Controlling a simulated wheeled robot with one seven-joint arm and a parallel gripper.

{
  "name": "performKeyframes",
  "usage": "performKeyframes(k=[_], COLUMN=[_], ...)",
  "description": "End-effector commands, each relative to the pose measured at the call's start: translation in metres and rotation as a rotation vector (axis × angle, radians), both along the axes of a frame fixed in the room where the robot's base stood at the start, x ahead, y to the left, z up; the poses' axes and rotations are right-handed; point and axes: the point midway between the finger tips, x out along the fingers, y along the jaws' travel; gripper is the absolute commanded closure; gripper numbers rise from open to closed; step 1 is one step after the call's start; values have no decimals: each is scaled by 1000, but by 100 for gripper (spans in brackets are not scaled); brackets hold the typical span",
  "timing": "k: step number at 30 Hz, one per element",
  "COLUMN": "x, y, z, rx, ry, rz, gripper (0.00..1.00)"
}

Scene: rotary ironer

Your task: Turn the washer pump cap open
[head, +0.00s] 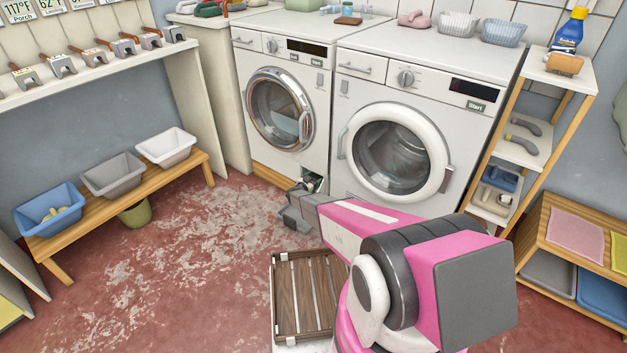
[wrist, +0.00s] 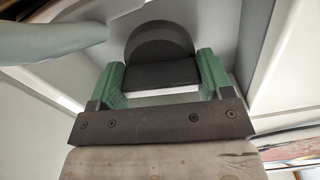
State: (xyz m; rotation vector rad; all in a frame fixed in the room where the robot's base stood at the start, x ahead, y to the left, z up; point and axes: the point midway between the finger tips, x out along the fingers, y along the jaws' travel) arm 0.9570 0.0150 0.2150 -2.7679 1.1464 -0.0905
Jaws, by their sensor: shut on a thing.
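The pump cap (wrist: 160,40) is a dark round knob with a raised grip bar, set in a pale recess in the wrist view. My gripper (wrist: 162,76) has its green finger pads on both sides of the bar, shut on it. In the head view my gripper (head: 308,187) reaches into a small opening at the lower right front of the left washer (head: 255,110). There the cap is hidden or too small to make out. The bar lies nearly level across the wrist view.
The right washer (head: 390,95) stands close beside, its round door shut. A slatted wooden crate (head: 305,298) is on the floor beside my arm. A low bench (head: 125,205) with tubs stands left. A shelf rack (head: 505,140) stands right. The floor at left centre is clear.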

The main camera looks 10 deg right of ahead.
Motion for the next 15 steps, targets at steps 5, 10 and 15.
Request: performKeyframes(k=[5, 10, 15], x=[0, 0, 0], y=[0, 0, 0], z=[-1, -1, -1], rx=[-23, -30, -30], ry=[25, 32, 33], rz=[0, 0, 0], gripper=[51, 51, 51])
